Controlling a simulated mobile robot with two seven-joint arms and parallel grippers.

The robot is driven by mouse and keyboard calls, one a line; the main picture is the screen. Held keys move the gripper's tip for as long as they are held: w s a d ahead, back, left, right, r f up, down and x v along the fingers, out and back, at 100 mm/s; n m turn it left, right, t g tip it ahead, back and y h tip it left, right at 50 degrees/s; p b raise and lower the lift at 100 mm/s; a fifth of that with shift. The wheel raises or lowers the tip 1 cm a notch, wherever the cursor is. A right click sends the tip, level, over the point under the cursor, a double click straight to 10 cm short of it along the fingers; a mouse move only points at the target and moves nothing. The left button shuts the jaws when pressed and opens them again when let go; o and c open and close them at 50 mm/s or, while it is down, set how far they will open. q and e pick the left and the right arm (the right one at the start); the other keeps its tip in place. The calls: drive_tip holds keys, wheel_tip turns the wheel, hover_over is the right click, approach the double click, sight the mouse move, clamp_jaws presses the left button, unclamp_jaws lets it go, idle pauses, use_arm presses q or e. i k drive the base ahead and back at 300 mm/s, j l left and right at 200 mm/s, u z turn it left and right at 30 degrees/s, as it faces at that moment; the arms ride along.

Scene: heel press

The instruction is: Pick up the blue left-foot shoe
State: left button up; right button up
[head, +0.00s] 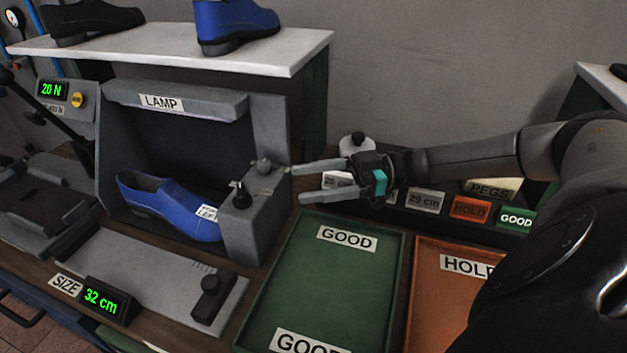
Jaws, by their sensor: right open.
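A blue shoe (168,204) with a white label that seems to begin "LEF" lies in the grey box marked LAMP (188,106). Its labelled end points right, partly behind the box's right-hand block. A second blue shoe (233,24) stands on the white shelf above; its top is cut off by the frame and no label shows on it. My right gripper (299,184) is open and empty, its fingers pointing left, just right of the lamp box and apart from both shoes. My left gripper is not in view.
The lamp box's right block (258,205) with its knobs stands between my right gripper and the shoe. The green GOOD tray (325,290) and orange HOLD tray (425,275) look empty. The size gauge (165,275) reads 32 cm. The white shelf (170,48) overhangs the box.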

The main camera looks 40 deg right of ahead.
sight(192, 214)
drive_tip(key=k+j, duration=0.55)
drive_tip(key=j, duration=0.15)
drive_tip(key=k+j, duration=0.6)
drive_tip(key=j, duration=0.15)
